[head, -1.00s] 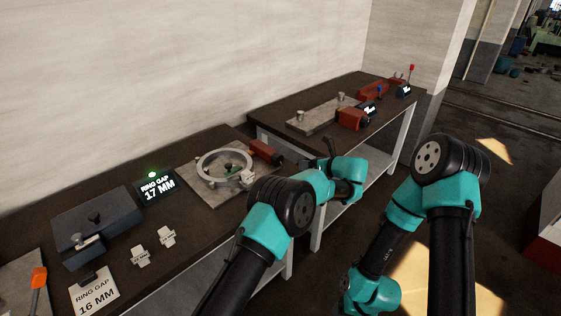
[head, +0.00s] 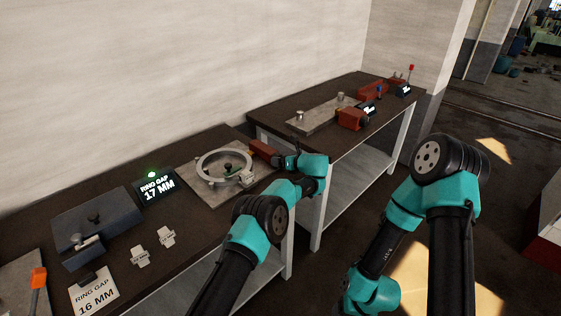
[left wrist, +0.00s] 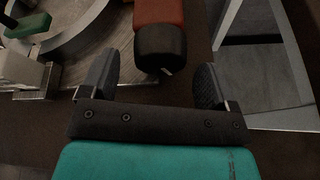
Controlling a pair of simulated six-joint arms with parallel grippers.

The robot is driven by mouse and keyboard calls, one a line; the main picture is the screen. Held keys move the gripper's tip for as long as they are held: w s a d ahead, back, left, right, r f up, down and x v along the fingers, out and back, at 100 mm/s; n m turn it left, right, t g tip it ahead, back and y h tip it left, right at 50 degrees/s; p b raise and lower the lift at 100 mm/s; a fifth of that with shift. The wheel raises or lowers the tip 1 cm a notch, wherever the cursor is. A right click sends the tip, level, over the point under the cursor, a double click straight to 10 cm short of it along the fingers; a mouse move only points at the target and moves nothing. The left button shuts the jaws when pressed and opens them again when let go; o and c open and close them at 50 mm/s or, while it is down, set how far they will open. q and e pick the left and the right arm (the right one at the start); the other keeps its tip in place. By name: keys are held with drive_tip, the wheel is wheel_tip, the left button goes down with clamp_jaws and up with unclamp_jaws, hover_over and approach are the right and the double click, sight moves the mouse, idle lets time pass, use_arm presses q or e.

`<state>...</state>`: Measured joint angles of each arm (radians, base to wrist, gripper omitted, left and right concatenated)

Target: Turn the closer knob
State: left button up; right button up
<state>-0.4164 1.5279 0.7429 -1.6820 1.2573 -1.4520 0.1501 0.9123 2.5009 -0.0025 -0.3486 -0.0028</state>
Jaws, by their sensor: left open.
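The closer is a red body (head: 262,149) at the right side of the ring fixture in the head view. It also shows in the left wrist view (left wrist: 159,11), where its black round knob (left wrist: 160,50) with a pale index mark faces me. My left gripper (left wrist: 152,82) is open, its two dark fingers spread to the left and right of the knob. The knob lies ahead of the fingers, centred roughly between them, and no contact shows. In the head view my left gripper (head: 283,161) is at the closer's near end and hides the knob. My right gripper is out of view.
A metal ring (head: 200,162) sits on a plate left of the closer. A display (head: 156,185) reads "RING GAP 17 MM" with a green light; a card (head: 95,293) reads "RING GAP 16 MM". Two small gauges (head: 167,236) lie on the bench. A second bench (head: 262,115) stands behind.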

use_arm(q)
drive_tip(key=shift+x, duration=0.8)
drive_tip(key=c, duration=0.9)
drive_tip(key=shift+s+n+t+h, duration=0.1)
drive_tip(key=shift+n+t+h, duration=0.45)
drive_tip(key=shift+n, duration=0.35)
drive_tip(key=o, duration=0.9)
